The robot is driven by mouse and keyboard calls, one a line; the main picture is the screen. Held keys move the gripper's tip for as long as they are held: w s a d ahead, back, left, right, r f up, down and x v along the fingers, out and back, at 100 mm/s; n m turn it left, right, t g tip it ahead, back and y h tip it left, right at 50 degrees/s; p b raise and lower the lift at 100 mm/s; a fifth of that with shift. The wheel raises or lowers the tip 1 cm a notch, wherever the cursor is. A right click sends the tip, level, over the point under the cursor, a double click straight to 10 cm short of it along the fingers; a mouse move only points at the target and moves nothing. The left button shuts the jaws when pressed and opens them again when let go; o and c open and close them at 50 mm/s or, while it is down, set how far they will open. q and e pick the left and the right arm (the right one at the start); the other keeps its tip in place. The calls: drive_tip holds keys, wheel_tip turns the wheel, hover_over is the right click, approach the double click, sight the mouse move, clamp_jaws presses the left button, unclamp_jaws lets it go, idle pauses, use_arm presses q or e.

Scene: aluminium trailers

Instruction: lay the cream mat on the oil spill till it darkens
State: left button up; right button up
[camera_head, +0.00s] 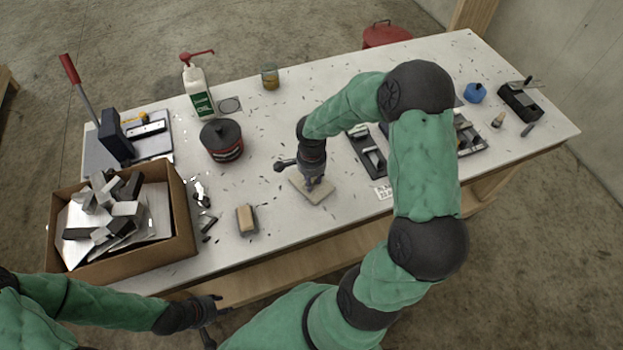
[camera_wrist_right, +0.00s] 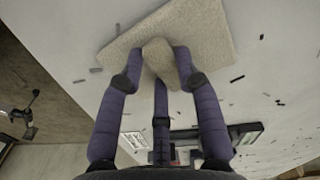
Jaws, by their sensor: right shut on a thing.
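The cream mat (camera_head: 322,195) is at the table's front middle, under my right gripper (camera_head: 312,182). In the right wrist view my right gripper (camera_wrist_right: 160,62) has its fingers closed on a bunched fold of the mat (camera_wrist_right: 205,28), while the rest spreads out flat. I cannot tell whether its underside touches the table. My left gripper (camera_head: 209,315) is low at the front, off the table's edge, and too small to tell open from shut.
A cardboard box (camera_head: 187,222) of metal offcuts stands at the left front. A tan block (camera_head: 246,219) lies left of the mat, with a dark tin (camera_head: 221,141) behind. A white bottle (camera_head: 198,92) and glass jar (camera_head: 270,77) stand at the back. Metal shavings dot the table.

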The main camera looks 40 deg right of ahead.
sight(312, 181)
drive_tip(key=shift+f, duration=0.15)
drive_tip(key=o, duration=1.1)
drive_tip(key=shift+o, duration=0.2)
drive_tip(key=shift+r, duration=0.4)
wheel_tip(312, 181, up, 12)
drive_tip(key=p, duration=0.2)
drive_tip(key=shift+f, duration=0.2)
